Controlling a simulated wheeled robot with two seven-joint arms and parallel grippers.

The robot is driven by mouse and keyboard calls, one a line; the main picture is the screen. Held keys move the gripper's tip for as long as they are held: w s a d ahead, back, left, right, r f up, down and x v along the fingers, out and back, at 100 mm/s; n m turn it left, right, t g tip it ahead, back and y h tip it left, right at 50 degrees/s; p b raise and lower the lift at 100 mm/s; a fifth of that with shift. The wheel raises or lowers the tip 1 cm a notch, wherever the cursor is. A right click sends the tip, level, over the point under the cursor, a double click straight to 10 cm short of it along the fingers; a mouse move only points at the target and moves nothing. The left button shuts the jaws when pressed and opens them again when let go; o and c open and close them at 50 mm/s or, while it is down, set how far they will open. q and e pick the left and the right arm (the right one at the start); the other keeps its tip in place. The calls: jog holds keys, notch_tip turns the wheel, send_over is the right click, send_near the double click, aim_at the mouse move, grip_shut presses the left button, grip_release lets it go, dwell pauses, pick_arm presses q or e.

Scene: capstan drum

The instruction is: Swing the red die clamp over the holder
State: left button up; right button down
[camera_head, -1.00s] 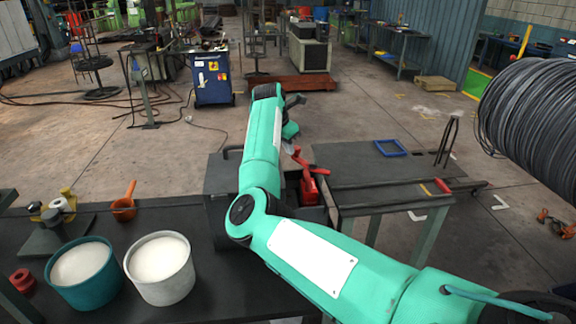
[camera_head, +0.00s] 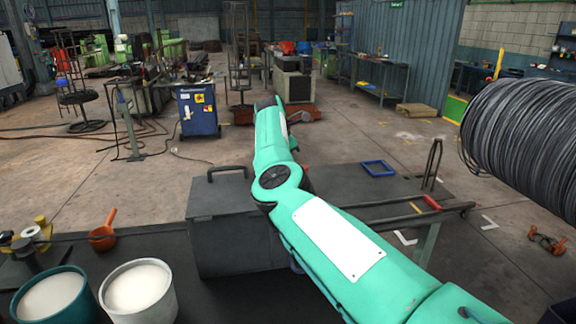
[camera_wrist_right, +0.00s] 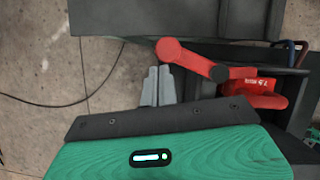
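The red die clamp (camera_wrist_right: 190,58) shows in the right wrist view as a lever with a round knob at its left end. Its other end meets a red block (camera_wrist_right: 265,95) in a dark holder box. My right gripper (camera_wrist_right: 158,70) has its two grey fingers side by side, with no clear gap between them. The fingertips are just below the clamp's round end; I cannot tell whether they touch it. In the head view my teal right arm hides most of the clamp, and only a bit of red shows beside it. My left gripper is not in view.
A dark box with a handle (camera_head: 230,205) stands left of my arm. Two buckets, one teal (camera_head: 52,300) and one white (camera_head: 138,290), stand at lower left near an orange ladle (camera_head: 103,232). A large wire coil (camera_head: 525,140) hangs at right. A blue frame (camera_head: 378,168) lies on the bench.

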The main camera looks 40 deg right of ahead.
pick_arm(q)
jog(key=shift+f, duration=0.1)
pick_arm(e)
jog(key=shift+s+d, duration=0.1)
jog(key=shift+d, duration=0.2)
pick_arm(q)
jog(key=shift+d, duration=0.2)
pick_arm(e)
jog(key=shift+d+r, duration=0.1)
